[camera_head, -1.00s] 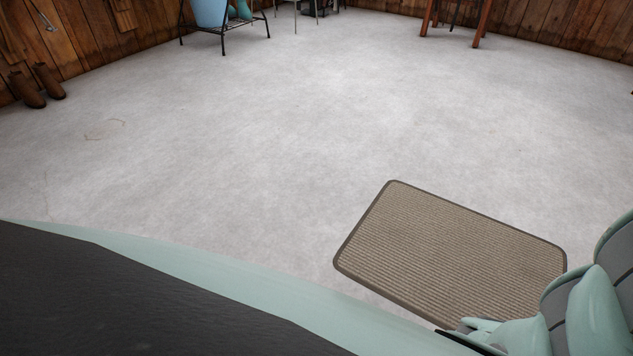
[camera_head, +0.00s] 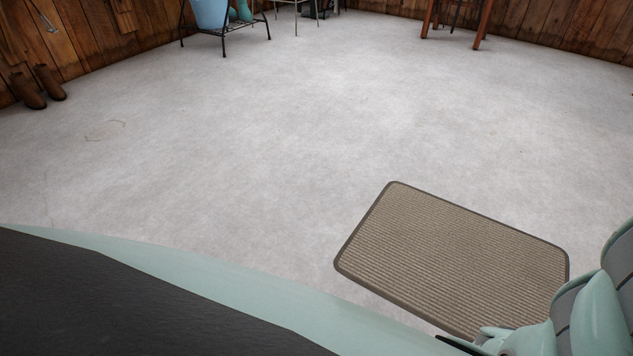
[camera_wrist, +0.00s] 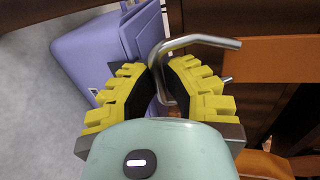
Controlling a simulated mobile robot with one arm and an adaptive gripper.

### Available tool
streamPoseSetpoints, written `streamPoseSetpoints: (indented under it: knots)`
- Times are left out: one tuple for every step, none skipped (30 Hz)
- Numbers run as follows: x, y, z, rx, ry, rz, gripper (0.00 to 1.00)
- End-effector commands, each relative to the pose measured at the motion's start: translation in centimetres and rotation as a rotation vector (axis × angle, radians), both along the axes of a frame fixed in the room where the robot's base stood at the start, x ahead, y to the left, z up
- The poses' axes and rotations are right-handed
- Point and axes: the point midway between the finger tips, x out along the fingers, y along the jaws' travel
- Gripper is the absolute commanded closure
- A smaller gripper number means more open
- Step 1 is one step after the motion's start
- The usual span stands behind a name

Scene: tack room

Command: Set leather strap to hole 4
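My gripper (camera_wrist: 160,72) shows in the wrist view, with yellow ribbed fingers and dark pads. The fingertips stand apart with a narrow gap. A bent grey metal rod (camera_wrist: 208,40) passes behind or between the fingertips; I cannot tell whether they touch it. A flat orange-brown band (camera_wrist: 284,50) runs across the upper right, possibly leather; I cannot tell if it is the strap. No strap holes or numbers can be made out. The head view shows neither the gripper's fingers nor a clear strap.
A purple box (camera_wrist: 82,58) stands beside the gripper on the left. Dark brown wood (camera_wrist: 228,17) is at the right. In the head view, a ribbed mat (camera_head: 455,258) lies on open pale floor (camera_head: 230,140). Brown boots (camera_head: 28,91) stand by the left wall.

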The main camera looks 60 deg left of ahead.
Motion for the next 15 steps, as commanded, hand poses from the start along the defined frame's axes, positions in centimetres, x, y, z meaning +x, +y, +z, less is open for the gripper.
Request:
streamPoseSetpoints:
  knots:
    - [0.01,0.01,0.00,0.000,0.000,0.000,1.00]
    - [0.01,0.02,0.00,0.000,0.000,0.000,1.00]
    - [0.01,0.02,0.00,0.000,0.000,0.001,1.00]
    - [0.02,0.02,0.00,0.000,0.000,0.001,1.00]
    - [0.02,0.02,0.00,0.000,0.000,0.001,1.00]
    - [0.03,0.02,0.00,0.000,0.000,0.001,1.00]
    - [0.03,0.02,0.00,0.000,0.000,0.001,1.00]
    - [0.03,0.02,0.00,0.000,0.000,0.001,1.00]
    - [0.03,0.03,0.01,0.000,0.000,0.001,1.00]
    - [0.03,0.03,0.01,0.000,0.000,0.001,1.00]
    - [0.04,0.03,0.02,0.000,0.000,0.001,1.00]
    - [0.04,0.03,0.02,0.000,0.000,0.001,1.00]
    - [0.04,0.03,0.03,0.000,0.000,0.001,1.00]
    - [0.04,0.03,0.09,0.000,0.000,0.001,1.00]
    - [0.04,0.04,0.24,0.000,0.000,0.001,1.00]
